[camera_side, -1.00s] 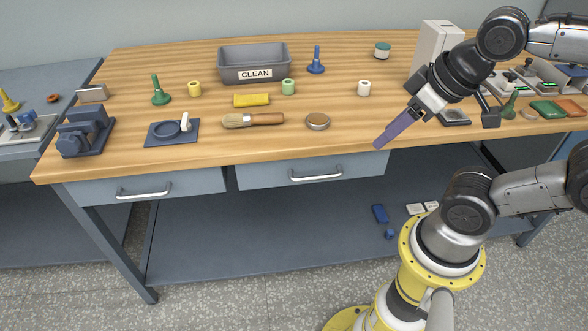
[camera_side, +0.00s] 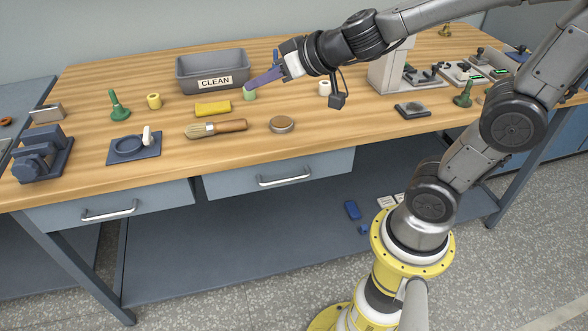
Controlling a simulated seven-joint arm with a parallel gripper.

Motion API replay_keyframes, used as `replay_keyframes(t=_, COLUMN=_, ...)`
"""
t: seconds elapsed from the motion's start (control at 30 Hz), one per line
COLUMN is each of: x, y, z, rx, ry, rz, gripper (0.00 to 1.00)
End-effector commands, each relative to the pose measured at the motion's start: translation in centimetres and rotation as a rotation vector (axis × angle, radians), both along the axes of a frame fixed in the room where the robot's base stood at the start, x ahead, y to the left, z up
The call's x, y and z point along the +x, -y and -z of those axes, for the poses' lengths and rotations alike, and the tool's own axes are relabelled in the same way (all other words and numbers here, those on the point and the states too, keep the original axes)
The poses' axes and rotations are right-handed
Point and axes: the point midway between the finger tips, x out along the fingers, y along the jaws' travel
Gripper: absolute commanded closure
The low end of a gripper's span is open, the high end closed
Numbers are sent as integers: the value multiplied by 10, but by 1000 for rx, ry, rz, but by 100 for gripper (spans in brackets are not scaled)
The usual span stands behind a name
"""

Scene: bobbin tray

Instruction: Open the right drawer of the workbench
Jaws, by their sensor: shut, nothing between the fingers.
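The workbench (camera_side: 80,172) has two grey-blue drawers under its wooden top. The right drawer (camera_side: 325,166) is shut and carries a silver bar handle (camera_side: 284,180). The left drawer (camera_side: 160,197) is also shut, with a similar handle (camera_side: 109,212). My gripper (camera_side: 249,87) has purple fingers that are shut and empty. It is over the back half of the bench top, above and behind the right drawer. Its tips overlap a small green spool (camera_side: 249,95) in the picture; I cannot tell whether they touch it.
A grey CLEAN bin (camera_side: 195,70) stands left of my gripper. The space before the right drawer is clear; a lower shelf (camera_side: 230,235) lies below.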

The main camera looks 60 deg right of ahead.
Motion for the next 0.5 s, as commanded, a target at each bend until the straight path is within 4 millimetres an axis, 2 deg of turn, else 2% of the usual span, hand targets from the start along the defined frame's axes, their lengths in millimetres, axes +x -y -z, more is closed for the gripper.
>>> replay_keyframes(t=0.03, x=8, y=14, z=17, rx=8, ry=-46, rz=69, gripper=100)
replay_keyframes(t=0.13, x=16, y=42, z=54, rx=19, ry=-148, rz=210, gripper=100)
replay_keyframes(t=0.3, x=4, y=80, z=133, rx=55, ry=-400, rz=452, gripper=100)
replay_keyframes(t=0.4, x=-11, y=91, z=174, rx=96, ry=-537, rz=572, gripper=100)
replay_keyframes(t=0.5, x=-20, y=94, z=202, rx=135, ry=-623, rz=644, gripper=100)
